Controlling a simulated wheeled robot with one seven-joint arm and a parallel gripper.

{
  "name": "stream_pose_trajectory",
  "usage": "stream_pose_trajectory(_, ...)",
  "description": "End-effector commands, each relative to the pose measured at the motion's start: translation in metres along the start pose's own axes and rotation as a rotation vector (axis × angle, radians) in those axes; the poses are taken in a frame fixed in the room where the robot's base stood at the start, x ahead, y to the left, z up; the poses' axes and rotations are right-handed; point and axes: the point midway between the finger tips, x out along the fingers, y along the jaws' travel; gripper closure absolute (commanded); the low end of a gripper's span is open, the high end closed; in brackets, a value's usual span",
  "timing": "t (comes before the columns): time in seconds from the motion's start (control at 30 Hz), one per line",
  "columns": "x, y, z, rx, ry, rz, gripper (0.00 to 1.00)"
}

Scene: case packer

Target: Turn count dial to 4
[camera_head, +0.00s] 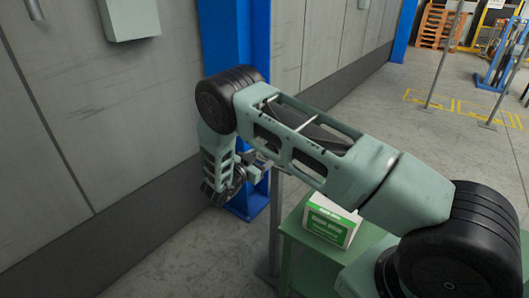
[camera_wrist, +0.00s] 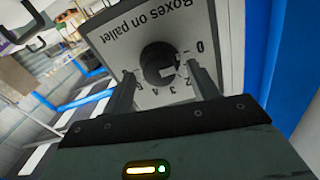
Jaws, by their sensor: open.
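The count dial (camera_wrist: 155,58) is a round black knob on a pale panel (camera_wrist: 207,20) labelled "Boxes on pallet", seen tilted and upside down in the wrist view. Numbers are printed around the knob, with 0 at the right and 2, 3 and 4 on the near side. A light mark shows on the knob, but I cannot tell which number it points at. My gripper (camera_wrist: 161,72) is open, with one finger on each side of the knob; contact is unclear. In the head view my gripper (camera_head: 250,168) is partly covered by my arm, and the dial is hidden.
A blue column (camera_head: 240,45) stands beside the grey wall. A thin metal post (camera_head: 274,225) rises near my gripper. A green table (camera_head: 300,245) with a green-and-white box (camera_head: 332,220) lies under my arm. Open floor extends at the back right.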

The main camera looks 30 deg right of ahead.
Motion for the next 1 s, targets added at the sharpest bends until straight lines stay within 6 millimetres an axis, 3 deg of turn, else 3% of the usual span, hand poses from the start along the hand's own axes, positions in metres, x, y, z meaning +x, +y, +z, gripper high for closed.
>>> stream_pose_trajectory(0.13,0.0104,0.0004,0.0,-0.001,-0.001,0.001,0.41)
stream_pose_trajectory(0.43,0.0126,0.0002,0.0006,0.0,-0.001,0.0,0.41)
stream_pose_trajectory(0.47,0.0126,0.0002,0.0006,0.0,-0.001,0.0,0.44)
stream_pose_trajectory(0.6,0.0125,0.0002,0.0005,0.0,-0.001,0.0,0.82)
stream_pose_trajectory(0.63,0.0125,0.0002,0.0005,0.0,-0.001,0.0,0.86)
stream_pose_trajectory(1.0,0.0123,0.0004,0.002,0.047,-0.002,0.001,0.85)
